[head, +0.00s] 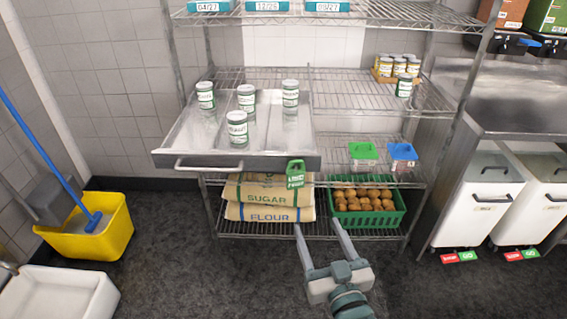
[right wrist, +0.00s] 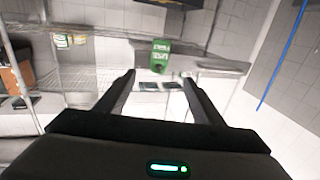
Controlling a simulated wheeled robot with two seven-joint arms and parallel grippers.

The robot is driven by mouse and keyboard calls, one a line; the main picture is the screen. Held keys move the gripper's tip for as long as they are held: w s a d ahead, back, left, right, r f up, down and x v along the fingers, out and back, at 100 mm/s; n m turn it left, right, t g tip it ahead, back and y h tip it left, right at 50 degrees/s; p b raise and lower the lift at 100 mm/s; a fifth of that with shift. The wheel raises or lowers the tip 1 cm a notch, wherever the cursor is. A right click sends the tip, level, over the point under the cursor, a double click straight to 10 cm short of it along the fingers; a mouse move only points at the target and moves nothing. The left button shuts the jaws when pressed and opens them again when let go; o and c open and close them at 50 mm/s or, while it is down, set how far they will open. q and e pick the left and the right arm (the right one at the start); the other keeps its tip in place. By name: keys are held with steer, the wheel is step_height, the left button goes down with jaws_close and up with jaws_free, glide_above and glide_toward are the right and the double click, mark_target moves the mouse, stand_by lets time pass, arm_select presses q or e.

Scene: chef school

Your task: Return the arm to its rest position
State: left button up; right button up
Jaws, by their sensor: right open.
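My right gripper (head: 318,230) is in front of the wire shelf, low and right of centre in the head view. Its two fingers are spread apart with nothing between them. In the right wrist view the open fingers (right wrist: 158,82) point toward the shelf, with a green label tag (right wrist: 160,56) beyond them. My left gripper does not show in either view.
A steel tray (head: 185,135) with several jars sticks out from the wire shelf. Below are sugar and flour sacks (head: 268,198) and a green crate (head: 388,219) of brown items. A yellow mop bucket (head: 110,232) stands left. Dark floor (head: 200,280) in front is clear.

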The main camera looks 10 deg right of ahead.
steer(key=s+a+f+n+g+y, duration=0.1)
steer(key=s+a+f+g, duration=0.15)
steer(key=f, duration=1.35)
steer(key=s+a+f+n+g+y, duration=0.1)
steer(key=a+f+g, duration=0.2)
steer(key=f, duration=1.4)
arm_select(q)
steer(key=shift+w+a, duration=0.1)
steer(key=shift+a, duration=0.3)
arm_select(e)
steer(key=s+d+f+g, duration=0.1)
steer(key=s+f+g, duration=0.2)
steer(key=s+f, duration=0.7)
steer(key=s+d+f+g, duration=0.2)
steer(key=s+f, duration=0.8)
steer(key=f, duration=0.5)
steer(key=shift+s+f+n+g, duration=0.35)
steer(key=shift+f+n+g, duration=0.05)
steer(key=shift+g, duration=0.05)
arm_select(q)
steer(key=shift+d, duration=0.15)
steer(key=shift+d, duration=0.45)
